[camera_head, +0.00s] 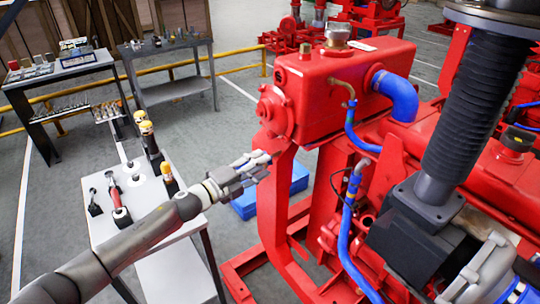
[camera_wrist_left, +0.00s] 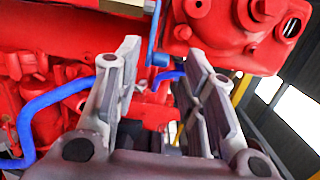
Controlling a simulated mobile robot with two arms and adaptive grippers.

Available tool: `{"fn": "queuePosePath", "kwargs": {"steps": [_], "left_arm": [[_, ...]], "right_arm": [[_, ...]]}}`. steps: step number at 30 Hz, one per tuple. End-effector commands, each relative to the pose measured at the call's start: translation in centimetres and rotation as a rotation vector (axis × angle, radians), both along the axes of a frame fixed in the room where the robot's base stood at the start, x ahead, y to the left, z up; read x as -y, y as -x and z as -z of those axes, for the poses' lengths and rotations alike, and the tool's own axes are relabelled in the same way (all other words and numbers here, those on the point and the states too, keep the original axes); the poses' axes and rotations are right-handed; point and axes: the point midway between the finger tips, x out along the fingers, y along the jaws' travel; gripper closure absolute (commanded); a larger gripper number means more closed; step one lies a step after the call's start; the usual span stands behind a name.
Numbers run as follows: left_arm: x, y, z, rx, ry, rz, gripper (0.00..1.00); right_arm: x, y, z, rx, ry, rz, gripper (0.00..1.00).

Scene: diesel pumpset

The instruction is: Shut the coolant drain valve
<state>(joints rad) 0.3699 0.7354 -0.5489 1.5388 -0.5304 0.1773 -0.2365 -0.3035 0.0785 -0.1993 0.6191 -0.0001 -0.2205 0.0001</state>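My left gripper (camera_head: 262,166) reaches in from the left, beside the lower left side of the red radiator tank (camera_head: 318,95). In the left wrist view its two fingers (camera_wrist_left: 165,75) stand apart with nothing held between them. A small blue lever-like part (camera_wrist_left: 154,38) hangs below the red casting, beyond the gap between the fingers and apart from them. It may be the drain valve handle, but I cannot tell for sure. In the head view I cannot make out the valve. My right gripper does not show.
A blue hose (camera_head: 397,95) and a thinner blue hose (camera_head: 346,240) run along the red engine. A black corrugated duct (camera_head: 470,110) stands at right. A white tool table (camera_head: 110,225) is near my left arm. A blue box (camera_head: 243,205) lies on the floor behind the gripper.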

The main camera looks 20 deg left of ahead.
Motion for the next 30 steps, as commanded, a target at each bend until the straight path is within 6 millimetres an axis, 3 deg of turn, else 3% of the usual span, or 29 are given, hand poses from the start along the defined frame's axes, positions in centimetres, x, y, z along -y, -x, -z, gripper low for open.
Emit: {"fn": "queuePosePath", "kwargs": {"steps": [9,22,30], "left_arm": [[1.9,-3.2,-0.1,-0.001,0.001,0.000,0.62],[2.3,-3.8,0.1,-0.001,-0.001,0.000,0.62],[2.3,-3.8,0.0,0.000,0.000,0.000,0.96]], "right_arm": [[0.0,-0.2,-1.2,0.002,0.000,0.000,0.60],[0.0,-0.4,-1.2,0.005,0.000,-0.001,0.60],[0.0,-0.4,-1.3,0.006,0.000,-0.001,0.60]]}}
